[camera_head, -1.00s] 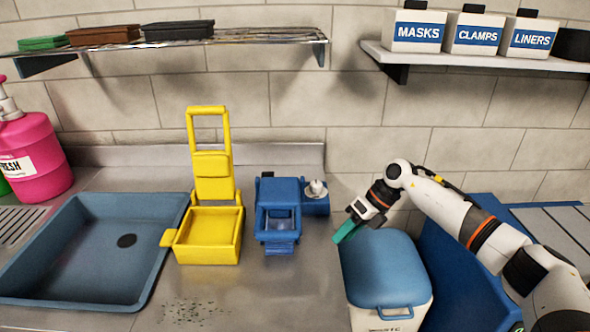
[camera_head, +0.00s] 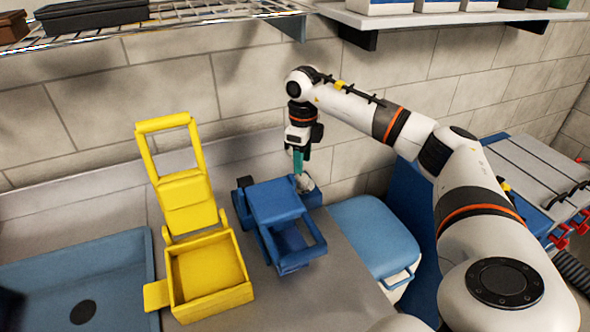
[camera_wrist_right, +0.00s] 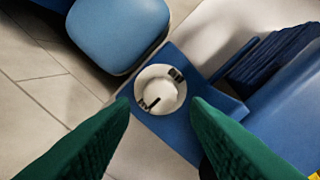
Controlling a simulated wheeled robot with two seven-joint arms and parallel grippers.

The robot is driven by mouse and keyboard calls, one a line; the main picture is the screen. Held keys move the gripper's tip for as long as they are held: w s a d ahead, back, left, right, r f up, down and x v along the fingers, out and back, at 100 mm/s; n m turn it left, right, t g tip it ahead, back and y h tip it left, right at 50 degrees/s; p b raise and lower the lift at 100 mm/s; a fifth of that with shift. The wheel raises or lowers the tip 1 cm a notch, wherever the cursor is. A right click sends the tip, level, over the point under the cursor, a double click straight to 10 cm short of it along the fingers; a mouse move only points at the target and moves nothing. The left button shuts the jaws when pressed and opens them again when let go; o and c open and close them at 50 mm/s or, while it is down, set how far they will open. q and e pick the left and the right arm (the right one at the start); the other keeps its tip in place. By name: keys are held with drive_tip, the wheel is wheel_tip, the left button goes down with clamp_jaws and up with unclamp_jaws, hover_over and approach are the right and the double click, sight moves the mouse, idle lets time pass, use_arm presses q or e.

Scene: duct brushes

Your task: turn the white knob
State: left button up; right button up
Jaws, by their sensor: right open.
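The white knob (camera_wrist_right: 160,90) is round with dark marks and sits on a blue block at the side of the blue machine (camera_wrist_right: 272,105). In the head view the knob (camera_head: 305,183) is partly hidden behind my gripper's fingers, and the blue machine (camera_head: 277,205) stands on the counter. My right gripper (camera_head: 298,170) points down at the knob. In the wrist view the green fingers of my right gripper (camera_wrist_right: 160,104) are open, one on each side of the knob, with gaps between them and it. My left gripper is in neither view.
A yellow wringer-like device (camera_head: 208,260) stands left of the blue machine. A blue-lidded bin (camera_head: 365,232) is close on the right. A blue sink (camera_head: 110,275) lies at the left. A wire shelf (camera_head: 215,18) and a wall shelf (camera_head: 440,18) are above.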

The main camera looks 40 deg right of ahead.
sight(302, 176)
wheel_tip(302, 176, down, 4)
drive_tip(key=shift+w+f+p, duration=0.1)
drive_tip(key=shift+f+p, duration=0.2)
drive_tip(key=shift+f, duration=0.2)
drive_tip(key=c, duration=0.6)
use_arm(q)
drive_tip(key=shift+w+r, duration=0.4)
use_arm(e)
drive_tip(key=shift+c, duration=0.4)
